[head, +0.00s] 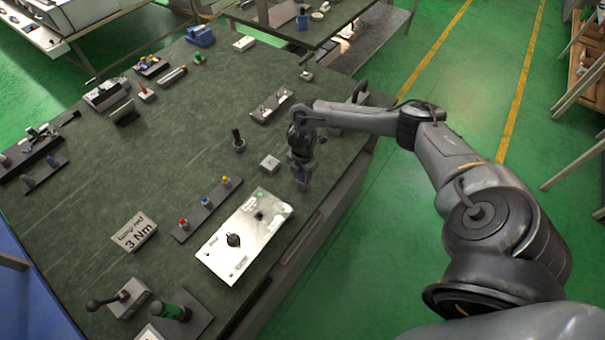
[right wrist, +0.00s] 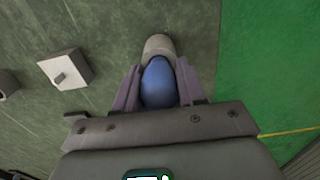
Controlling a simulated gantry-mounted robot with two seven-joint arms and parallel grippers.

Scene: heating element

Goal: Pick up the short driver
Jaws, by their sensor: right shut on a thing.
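My right gripper (head: 302,180) is over the right side of the green workbench (head: 120,180), pointing down beside a small pale block. In the right wrist view its two fingers (right wrist: 158,92) are closed on both sides of a rounded blue handle (right wrist: 159,82), which looks like the short driver. A grey cylindrical piece (right wrist: 158,45) shows just beyond the blue part; whether it is the driver's own end or a holder, I cannot tell. In the head view the held thing is mostly hidden by the gripper. My left gripper is out of view.
The pale block (head: 269,163) is left of the gripper, with a black upright piece (head: 238,140) beyond it. A white control panel (head: 243,235) lies nearer, beside a rack (head: 207,208) of coloured pieces. The bench's right edge is close; green floor lies past it.

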